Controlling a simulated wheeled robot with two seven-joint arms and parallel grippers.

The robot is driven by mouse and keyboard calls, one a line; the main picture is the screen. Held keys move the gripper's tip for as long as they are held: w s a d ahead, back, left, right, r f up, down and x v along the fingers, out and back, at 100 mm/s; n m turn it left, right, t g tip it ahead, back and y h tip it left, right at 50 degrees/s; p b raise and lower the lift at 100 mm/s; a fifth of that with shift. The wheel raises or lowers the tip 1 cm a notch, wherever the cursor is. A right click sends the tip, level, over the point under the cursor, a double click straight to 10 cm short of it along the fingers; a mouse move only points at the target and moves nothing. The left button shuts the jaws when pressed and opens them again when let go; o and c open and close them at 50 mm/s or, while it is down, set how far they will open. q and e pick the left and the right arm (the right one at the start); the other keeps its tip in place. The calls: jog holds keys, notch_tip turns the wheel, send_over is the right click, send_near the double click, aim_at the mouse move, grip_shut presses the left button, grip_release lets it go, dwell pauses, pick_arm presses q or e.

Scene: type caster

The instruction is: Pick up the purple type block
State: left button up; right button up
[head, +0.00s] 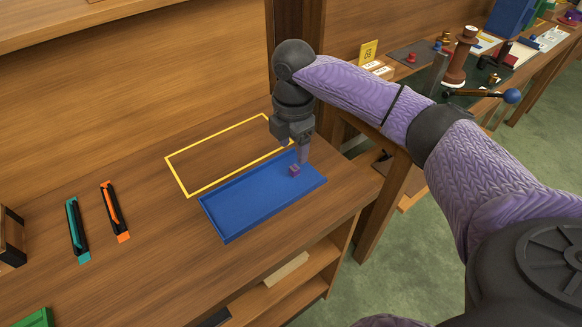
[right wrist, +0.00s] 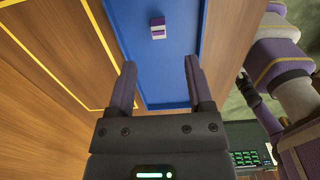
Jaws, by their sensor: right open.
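The purple type block (head: 294,170) is small and lies on the blue tray (head: 234,218), near the tray's right end. In the right wrist view the block (right wrist: 158,28) shows purple with a pale band, beyond the fingertips and roughly between their lines. The blue tray (right wrist: 183,70) fills the space behind the fingers. My right gripper (head: 304,158) points down over the tray's right end, close to the block. In the right wrist view its two fingers (right wrist: 159,64) are apart with nothing between them. My left gripper does not show.
A yellow outlined rectangle (head: 187,194) is on the table behind the tray. A teal-and-black tool (head: 77,230) and an orange-and-black tool (head: 114,212) lie to the left. A green object (head: 36,318) is at the lower left. Another bench with various items stands at the upper right.

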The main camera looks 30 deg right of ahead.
aim_at(295, 167)
jog(key=f, duration=0.2)
jog(key=f+b, duration=0.1)
jog(key=f, duration=0.1)
jog(key=f+b, duration=0.1)
jog(key=f, duration=0.1)
jog(key=shift+d+f, duration=0.1)
jog(key=shift+d, duration=0.2)
grip_shut()
